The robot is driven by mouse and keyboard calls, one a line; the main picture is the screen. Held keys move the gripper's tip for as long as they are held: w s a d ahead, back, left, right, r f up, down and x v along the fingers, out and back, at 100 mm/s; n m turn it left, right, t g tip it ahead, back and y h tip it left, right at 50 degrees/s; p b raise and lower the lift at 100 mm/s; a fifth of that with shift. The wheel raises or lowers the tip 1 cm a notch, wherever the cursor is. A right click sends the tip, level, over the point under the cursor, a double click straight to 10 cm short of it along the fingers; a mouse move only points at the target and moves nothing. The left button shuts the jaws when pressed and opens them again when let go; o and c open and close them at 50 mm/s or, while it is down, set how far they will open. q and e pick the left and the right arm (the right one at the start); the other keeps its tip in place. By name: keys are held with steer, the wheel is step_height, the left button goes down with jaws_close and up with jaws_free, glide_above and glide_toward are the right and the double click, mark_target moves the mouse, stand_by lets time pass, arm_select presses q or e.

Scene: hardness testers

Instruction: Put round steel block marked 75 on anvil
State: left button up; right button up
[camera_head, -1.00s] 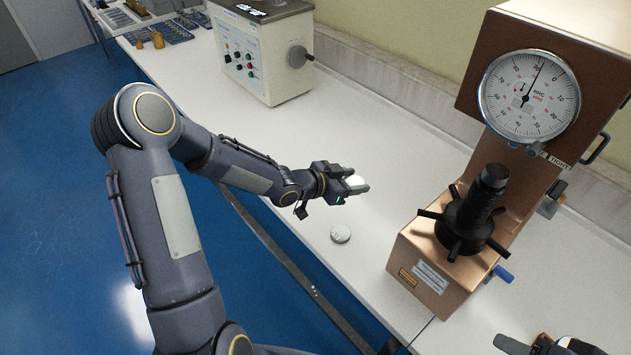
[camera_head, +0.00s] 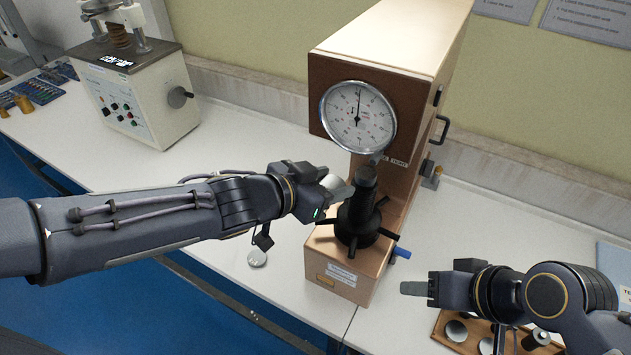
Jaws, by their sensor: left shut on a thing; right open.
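My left gripper (camera_head: 338,190) is shut on a round steel block (camera_head: 331,182), just left of the anvil (camera_head: 366,175) and near its height. The anvil is the top of the black screw with a spoked handwheel (camera_head: 358,222), below the dial of the brown hardness tester (camera_head: 335,262). I cannot read a mark on the held block, and the fingers hide part of it. My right gripper (camera_head: 414,288) is open and empty, to the right of the tester's base.
A wooden tray (camera_head: 452,343) with several round pieces lies under my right arm. A beige tester (camera_head: 140,105) stands at the back left. A blue lever (camera_head: 402,253) sticks out right of the handwheel. The bench (camera_head: 240,140) between the testers is clear.

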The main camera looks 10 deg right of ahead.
mark_target(363, 173)
arm_select(q)
steer(key=shift+b+x, duration=0.3)
steer(key=shift+x, duration=0.5)
steer(key=shift+w+d+f, duration=0.1)
steer(key=shift+w+d, duration=0.7)
steer(key=shift+d, duration=0.3)
steer(key=shift+w+d+f, duration=0.1)
steer(key=shift+w+d, duration=0.7)
steer(key=shift+d, duration=0.35)
steer(key=shift+w+d, duration=0.8)
steer(key=shift+d, duration=0.3)
steer(key=shift+f+b, duration=0.2)
steer(key=shift+b, duration=0.25)
steer(key=o, duration=1)
steer(key=shift+a, duration=0.1)
steer(key=shift+c, duration=0.3)
steer(key=shift+c, duration=0.8)
